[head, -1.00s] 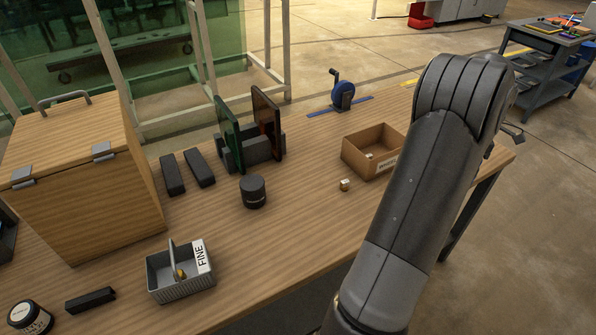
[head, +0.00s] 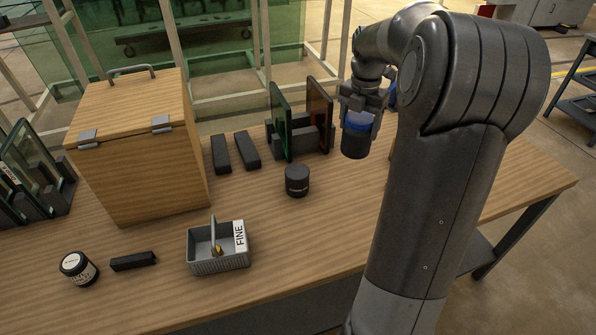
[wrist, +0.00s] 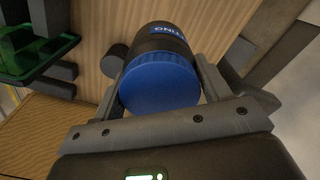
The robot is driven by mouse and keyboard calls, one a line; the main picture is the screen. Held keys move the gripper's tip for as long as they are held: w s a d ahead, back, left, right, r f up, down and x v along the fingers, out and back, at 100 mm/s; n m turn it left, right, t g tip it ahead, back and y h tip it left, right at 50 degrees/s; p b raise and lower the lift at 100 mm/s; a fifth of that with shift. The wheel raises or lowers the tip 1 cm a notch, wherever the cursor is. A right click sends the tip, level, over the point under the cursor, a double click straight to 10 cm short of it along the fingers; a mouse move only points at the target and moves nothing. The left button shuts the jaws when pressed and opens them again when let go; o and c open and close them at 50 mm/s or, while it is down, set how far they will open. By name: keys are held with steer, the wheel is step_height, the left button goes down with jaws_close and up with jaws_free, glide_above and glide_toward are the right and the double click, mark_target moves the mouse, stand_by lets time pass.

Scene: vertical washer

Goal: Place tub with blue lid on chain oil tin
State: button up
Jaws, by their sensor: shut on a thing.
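The tub with the blue lid (head: 355,146) is a dark cylinder, held above the table right of centre. Its blue lid (wrist: 160,86) faces the camera in the wrist view, with a blue label on its dark side. My gripper (head: 360,117) is shut on it, one finger on each side. A dark grey round tin (head: 297,181) stands upright on the table, left of and lower than the held tub. A black jar with a pale label (head: 78,268) stands at the left front. Neither label is readable, so I cannot tell which is the chain oil tin.
Upright green and amber panes in a dark rack (head: 284,130) stand behind the grey tin. A wooden box (head: 140,150) is at left. A grey basket marked FINE (head: 218,261) stands in front. Bare table lies around the grey tin.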

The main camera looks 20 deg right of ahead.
steer(key=shift+n, duration=0.9)
steer(key=shift+w+a+f, duration=1.35)
steer(key=shift+a+f, duration=0.35)
steer(key=shift+a, duration=0.6)
steer(key=shift+w+a+f, duration=1.3)
steer(key=shift+a+f, duration=0.4)
steer(key=shift+a, duration=0.65)
steer(key=shift+w+a+f, duration=1.35)
steer(key=shift+a+f, duration=0.35)
steer(key=shift+a, duration=0.6)
steer(key=o, duration=1.1)
steer(key=shift+f, duration=0.15)
